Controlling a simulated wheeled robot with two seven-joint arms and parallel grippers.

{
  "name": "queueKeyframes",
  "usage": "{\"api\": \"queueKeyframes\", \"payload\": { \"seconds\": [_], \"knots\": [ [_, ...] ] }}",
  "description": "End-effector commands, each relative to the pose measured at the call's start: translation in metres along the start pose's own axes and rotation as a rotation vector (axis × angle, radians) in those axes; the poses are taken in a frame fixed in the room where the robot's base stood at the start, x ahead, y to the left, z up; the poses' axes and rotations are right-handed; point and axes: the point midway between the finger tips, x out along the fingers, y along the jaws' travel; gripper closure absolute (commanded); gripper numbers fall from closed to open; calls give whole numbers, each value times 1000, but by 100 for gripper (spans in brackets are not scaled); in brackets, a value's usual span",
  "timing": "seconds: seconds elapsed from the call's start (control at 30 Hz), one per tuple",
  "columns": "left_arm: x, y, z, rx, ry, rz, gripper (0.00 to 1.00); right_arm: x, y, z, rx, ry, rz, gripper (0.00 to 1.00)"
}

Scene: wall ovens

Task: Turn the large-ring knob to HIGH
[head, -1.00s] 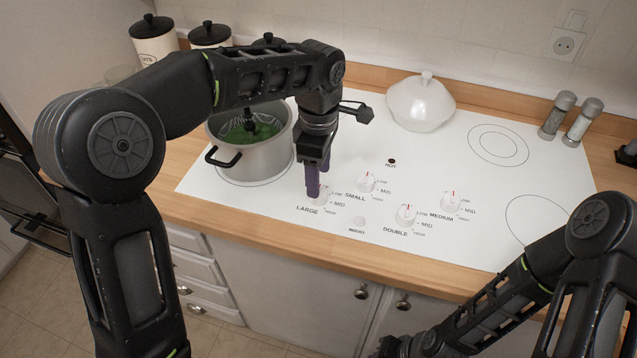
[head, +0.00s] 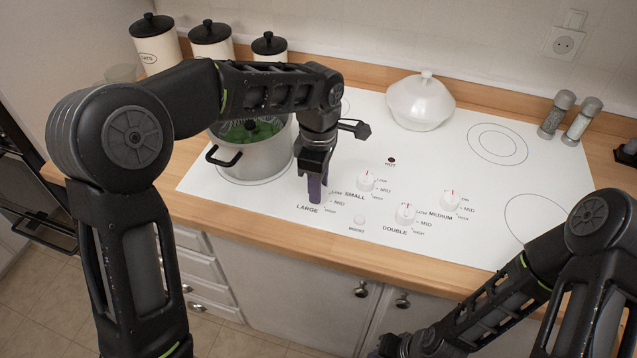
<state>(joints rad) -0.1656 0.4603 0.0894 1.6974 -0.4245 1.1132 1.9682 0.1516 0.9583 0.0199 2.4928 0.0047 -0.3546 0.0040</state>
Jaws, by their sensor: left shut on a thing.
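The LARGE knob stands on the white cooktop (head: 275,212) at the front left, above the printed word LARGE. It is mostly hidden behind the purple fingers of my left gripper (head: 317,198), so I cannot read where its pointer stands. My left gripper points down over the knob and is shut on it. The printed LOW, MID and HIGH marks show just right of the fingers. My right gripper (head: 392,346) is low at the bottom edge, in front of the cabinets; its fingers are not clear.
The SMALL knob (head: 367,181), DOUBLE knob (head: 406,213) and MEDIUM knob (head: 450,200) stand close to the right. A steel pot (head: 265,162) with green content is behind left. A white lidded dish (head: 421,103) stands at the back. The cooktop's right side is mostly clear.

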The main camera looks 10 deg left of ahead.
Motion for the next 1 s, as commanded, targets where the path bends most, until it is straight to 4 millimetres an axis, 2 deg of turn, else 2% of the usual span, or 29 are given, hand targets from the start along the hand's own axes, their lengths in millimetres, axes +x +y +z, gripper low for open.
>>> {"api": "queueKeyframes", "payload": {
  "seconds": [0.03, 0.3, 0.67, 1.0],
  "knots": [
    [0, 0, 0, 0, 0, 0, 80, 0, 0, 0, 0, 0, 0, 79],
    [0, 0, 0, 0, 0, 0, 100, 0, 0, 0, 0, 0, 0, 79],
    [0, 0, 0, 26, 0, 0, 100, 1, 0, 0, 0, 0, 0, 79],
    [0, 0, 0, 189, 1, 1, 100, 4, 1, -1, -1, 1, -1, 79]
  ]
}}
